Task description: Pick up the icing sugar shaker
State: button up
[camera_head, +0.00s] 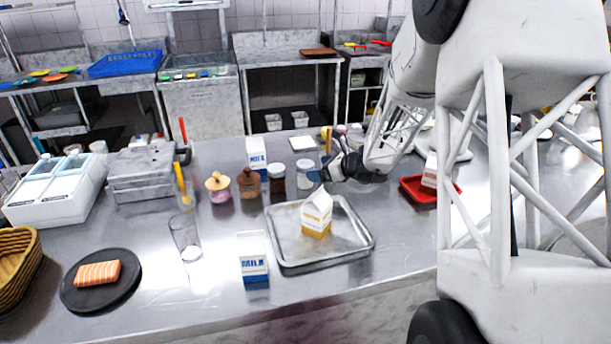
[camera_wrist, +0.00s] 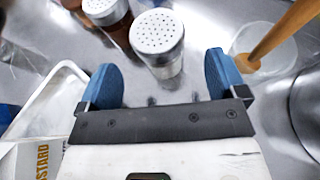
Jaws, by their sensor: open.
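The icing sugar shaker (camera_head: 305,176) looks like a small clear jar with pale contents and a metal lid. It stands upright on the steel counter, behind the metal tray. In the wrist view the shaker (camera_wrist: 158,42) shows its round perforated lid just ahead of the opening between my fingertips. My gripper (camera_wrist: 164,78) is open and empty, with one blue finger on either side. In the head view my gripper (camera_head: 322,174) is low, close to the right of the shaker. Part of the far finger is hard to make out there.
A brown-filled shaker (camera_head: 276,180) stands close left of it; its perforated lid (camera_wrist: 104,10) shows too. A metal tray (camera_head: 352,244) holds a yellow-and-white carton (camera_head: 317,214). A milk carton (camera_head: 257,156) stands behind. A wooden-handled tool (camera_wrist: 275,35) stands in a clear container at right.

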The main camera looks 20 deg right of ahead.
aim_at(305, 168)
jog(key=shift+w+a+f, duration=0.15)
jog(key=shift+w+a, duration=0.1)
jog(key=shift+w, duration=0.05)
jog(key=shift+a, duration=0.1)
jog(key=shift+x, duration=2.55)
jog(key=c, duration=1.1)
jog(key=shift+r, duration=4.95)
